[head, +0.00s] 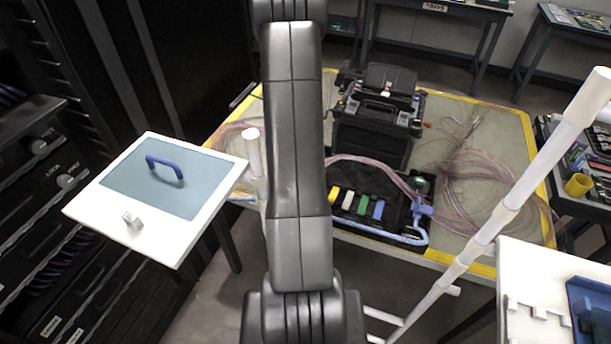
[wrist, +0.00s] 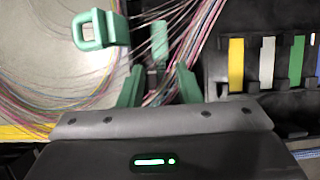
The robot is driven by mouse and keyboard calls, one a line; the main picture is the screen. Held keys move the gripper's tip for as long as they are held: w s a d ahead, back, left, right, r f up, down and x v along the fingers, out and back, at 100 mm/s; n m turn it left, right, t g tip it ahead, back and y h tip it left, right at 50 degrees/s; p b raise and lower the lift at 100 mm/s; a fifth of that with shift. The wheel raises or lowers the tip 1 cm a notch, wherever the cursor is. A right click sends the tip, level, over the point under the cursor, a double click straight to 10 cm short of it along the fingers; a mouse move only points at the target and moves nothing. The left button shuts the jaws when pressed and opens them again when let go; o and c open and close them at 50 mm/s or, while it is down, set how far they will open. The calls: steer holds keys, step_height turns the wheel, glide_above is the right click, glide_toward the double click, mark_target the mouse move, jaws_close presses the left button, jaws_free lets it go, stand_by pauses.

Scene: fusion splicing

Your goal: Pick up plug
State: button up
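In the wrist view my gripper (wrist: 158,84) shows two green fingertips set apart, with a gap between them. A slim green piece (wrist: 160,42) with a dark lower part lies just beyond and in line with that gap; it may be the plug, but I cannot be sure. I cannot tell whether the fingers touch it. A green block with a square loop (wrist: 96,30) is to its upper left, apart from the fingers. In the head view my arm hides the gripper and this spot.
Pink and dark fibres run beside the green piece. The black tray (head: 345,222) holds yellow, white, green and blue pieces. A black case (head: 372,135) stands behind it on the yellow-edged table (head: 455,110). A white panel with a blue handle (head: 165,168) is left; a white pole (head: 520,190) slants right.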

steer(key=b+x, duration=0.1)
steer(key=x, duration=0.3)
steer(key=shift+f, duration=0.2)
steer(key=shift+s, duration=0.1)
jaws_close()
steer(key=shift+r, duration=0.1)
step_height(320, 180, up, 10)
steer(key=p, duration=0.7)
